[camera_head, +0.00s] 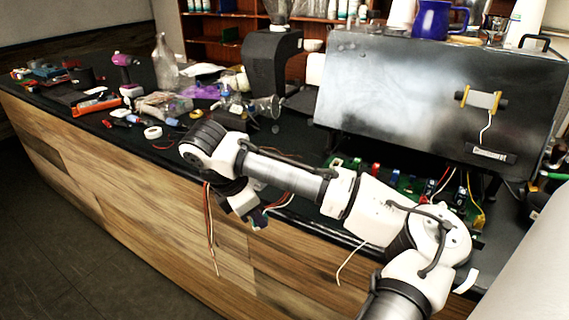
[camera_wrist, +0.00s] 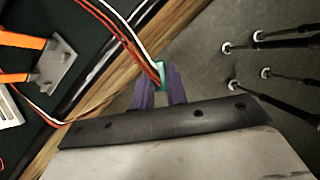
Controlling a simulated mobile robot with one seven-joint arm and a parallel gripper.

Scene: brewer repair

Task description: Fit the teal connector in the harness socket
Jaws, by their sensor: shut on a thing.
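My gripper (camera_wrist: 160,84) has two purple fingers shut on the small teal connector (camera_wrist: 160,68). Orange and white wires (camera_wrist: 125,35) run from the connector toward the upper left. In the head view my gripper (camera_head: 258,218) is just off the front edge of the counter, and the connector cannot be made out there. Wires (camera_head: 210,230) hang down near the gripper over the wood front. A green circuit board (camera_head: 400,184) lies below the brewer's metal panel, partly hidden by my arm. I cannot pick out the harness socket.
The dark counter (camera_head: 130,145) holds a drill (camera_head: 128,75), a glass bottle (camera_head: 165,62), a tape roll (camera_head: 153,132) and loose tools. The brewer's metal panel (camera_head: 400,85) stands at right. The wrist view shows a grey bracket (camera_wrist: 54,66) and thin black rods (camera_wrist: 285,42) over the floor.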

